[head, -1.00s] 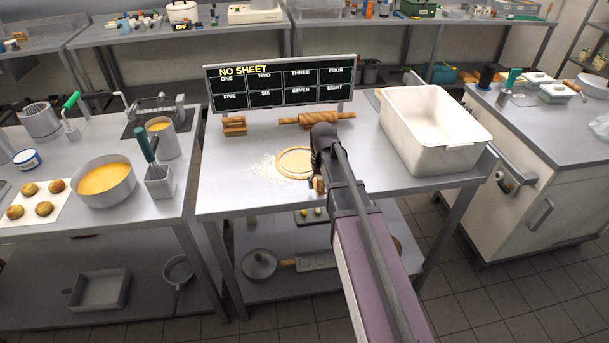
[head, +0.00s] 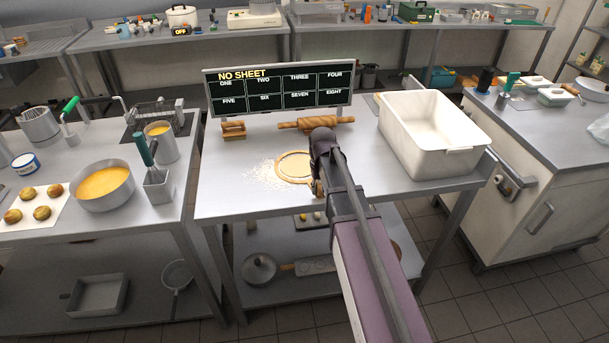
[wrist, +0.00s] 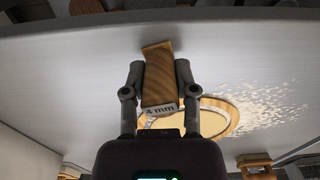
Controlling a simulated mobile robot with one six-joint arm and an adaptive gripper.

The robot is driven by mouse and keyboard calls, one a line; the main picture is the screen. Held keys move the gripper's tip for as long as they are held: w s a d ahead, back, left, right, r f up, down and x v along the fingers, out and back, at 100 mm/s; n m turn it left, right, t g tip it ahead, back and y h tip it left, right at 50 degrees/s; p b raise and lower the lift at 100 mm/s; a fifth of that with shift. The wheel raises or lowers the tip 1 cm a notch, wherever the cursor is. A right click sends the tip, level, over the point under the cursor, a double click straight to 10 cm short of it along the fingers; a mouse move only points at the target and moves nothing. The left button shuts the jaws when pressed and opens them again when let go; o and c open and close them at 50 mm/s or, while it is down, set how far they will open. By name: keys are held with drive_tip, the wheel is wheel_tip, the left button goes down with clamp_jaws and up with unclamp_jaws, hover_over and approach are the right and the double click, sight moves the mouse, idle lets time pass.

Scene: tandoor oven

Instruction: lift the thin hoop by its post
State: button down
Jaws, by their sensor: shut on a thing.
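The thin hoop's wooden post (wrist: 158,75), marked "4 mm", stands between my gripper's fingers in the wrist view. My gripper (wrist: 158,82) is shut on it, one finger on each side. A tan ring (head: 279,171) with a pale middle shows beside my gripper (head: 318,188) in the head view. It also appears behind the post in the wrist view (wrist: 226,127). The post and my gripper hide part of the ring. I cannot tell how far the hoop is off the table.
White flour (head: 262,172) lies left of the ring. A rolling pin (head: 316,123), a small wooden piece (head: 233,129) and a "NO SHEET" board (head: 280,88) stand behind. A white tub (head: 430,135) is at the right. The table's front left is clear.

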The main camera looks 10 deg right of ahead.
drive_tip(key=shift+r+p, duration=3.35)
drive_tip(key=shift+r, duration=0.1)
